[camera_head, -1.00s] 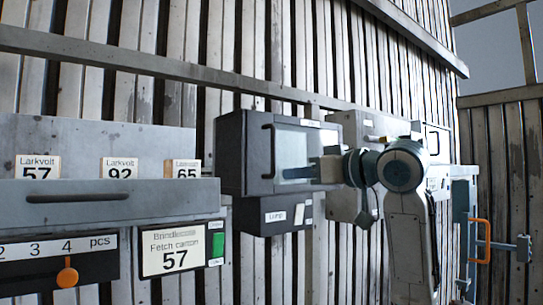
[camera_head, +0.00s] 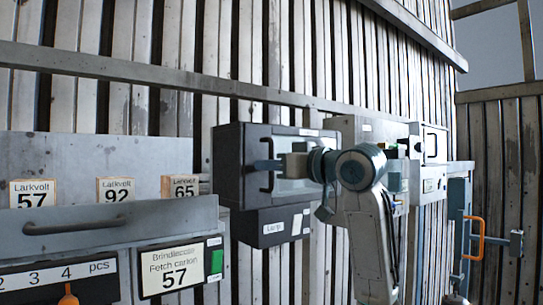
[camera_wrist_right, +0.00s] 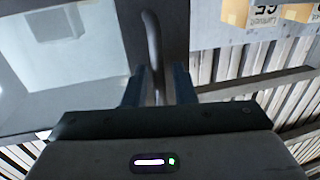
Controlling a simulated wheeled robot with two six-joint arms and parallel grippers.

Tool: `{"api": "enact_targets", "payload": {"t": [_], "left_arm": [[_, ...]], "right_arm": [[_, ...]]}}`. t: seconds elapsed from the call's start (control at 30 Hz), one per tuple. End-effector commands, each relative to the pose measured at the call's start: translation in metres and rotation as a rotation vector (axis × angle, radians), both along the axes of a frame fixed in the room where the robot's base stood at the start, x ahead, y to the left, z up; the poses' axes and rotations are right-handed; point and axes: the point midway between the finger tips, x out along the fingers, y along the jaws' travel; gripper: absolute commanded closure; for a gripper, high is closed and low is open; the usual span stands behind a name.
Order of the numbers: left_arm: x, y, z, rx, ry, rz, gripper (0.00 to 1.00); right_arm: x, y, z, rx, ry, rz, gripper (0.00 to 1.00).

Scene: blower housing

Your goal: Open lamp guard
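The lamp guard (camera_head: 230,168) is a dark box front with a pale window, closed on the wall at the middle of the head view. A label plate (camera_head: 284,227) that seems to read "Lamp" is below it. A dark upright bar handle (camera_head: 265,183) is on the guard's left side. My right gripper (camera_head: 268,165) reaches it from the right. In the right wrist view the handle (camera_wrist_right: 153,40) runs down between the two fingers of my right gripper (camera_wrist_right: 159,85), which stand apart with gaps beside the bar. My left gripper is not in view.
A light box (camera_head: 433,145) is right of the guard, partly behind my arm. An orange handle (camera_head: 481,238) is at the far right.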

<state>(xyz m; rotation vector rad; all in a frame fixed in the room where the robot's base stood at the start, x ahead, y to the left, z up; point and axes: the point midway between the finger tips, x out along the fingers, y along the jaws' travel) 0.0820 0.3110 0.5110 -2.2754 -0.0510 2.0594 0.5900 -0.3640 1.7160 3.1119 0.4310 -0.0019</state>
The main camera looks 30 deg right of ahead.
Motion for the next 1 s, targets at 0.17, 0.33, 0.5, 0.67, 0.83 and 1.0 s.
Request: {"api": "enact_targets", "payload": {"t": [0.17,0.33,0.5,0.67,0.83,1.0], "left_arm": [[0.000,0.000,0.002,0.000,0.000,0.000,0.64],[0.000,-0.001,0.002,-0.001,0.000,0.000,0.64],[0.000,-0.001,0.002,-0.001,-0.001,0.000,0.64],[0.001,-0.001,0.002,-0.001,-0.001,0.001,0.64],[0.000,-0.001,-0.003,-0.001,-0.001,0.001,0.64],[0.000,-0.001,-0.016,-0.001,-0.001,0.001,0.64]], "right_arm": [[0.004,0.001,-0.001,-0.001,0.000,0.000,0.75],[0.004,0.001,-0.001,0.000,0.000,0.000,0.77],[0.004,0.001,-0.001,0.000,0.000,0.000,1.00],[0.003,0.001,-0.001,0.000,-0.001,0.000,1.00],[-0.003,-0.002,-0.002,-0.001,-0.001,0.005,1.00],[-0.025,-0.012,-0.004,-0.002,-0.003,0.029,1.00]]}}
